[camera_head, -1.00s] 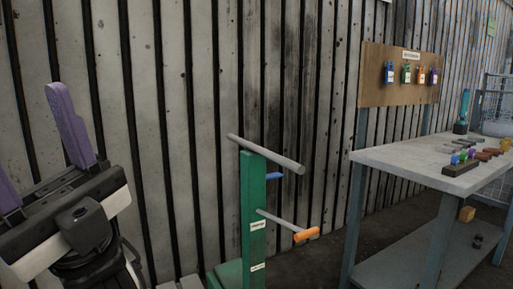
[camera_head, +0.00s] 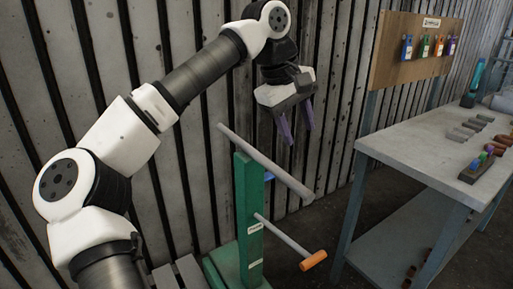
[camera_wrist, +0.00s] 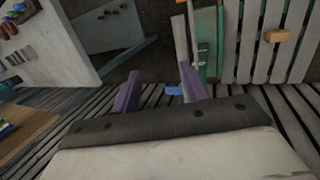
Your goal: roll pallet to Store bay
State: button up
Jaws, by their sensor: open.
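The green upright (camera_head: 250,225) of a wheeled-truck-like frame stands beside the wall. It has a grey crossbar (camera_head: 265,162) on top, a blue grip (camera_head: 269,176) just below and a lower rod with an orange end (camera_head: 313,260). Light slats, perhaps the pallet (camera_head: 180,273), show at the bottom edge beside the green frame. A slatted surface also fills the upper right of the wrist view (camera_wrist: 285,60), with an orange block (camera_wrist: 276,36) over it. My gripper (camera_head: 300,136) is open and empty, its purple fingers above and behind the crossbar. The Store bay cannot be made out.
A grey workbench (camera_head: 420,160) stands at the right with small parts on top and a lower shelf. A brown board (camera_head: 405,62) with several coloured padlock-like items hangs behind it. The corrugated wall (camera_head: 200,110) runs close behind the frame. Dark floor shows between frame and bench.

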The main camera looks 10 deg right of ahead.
aim_at(284, 173)
jog(key=w+a+y, duration=0.2)
jog(key=w+a, duration=0.1)
jog(key=a, duration=0.1)
jog(key=d+f, duration=0.1)
jog(key=f, duration=0.3)
jog(key=d+f, duration=0.1)
jog(key=f, duration=0.4)
jog(key=d+f, duration=0.1)
jog(key=f, duration=0.3)
jog(key=shift+w+f, duration=0.15)
jog(key=shift+w, duration=0.15)
jog(key=shift+c, duration=0.4)
grip_shut()
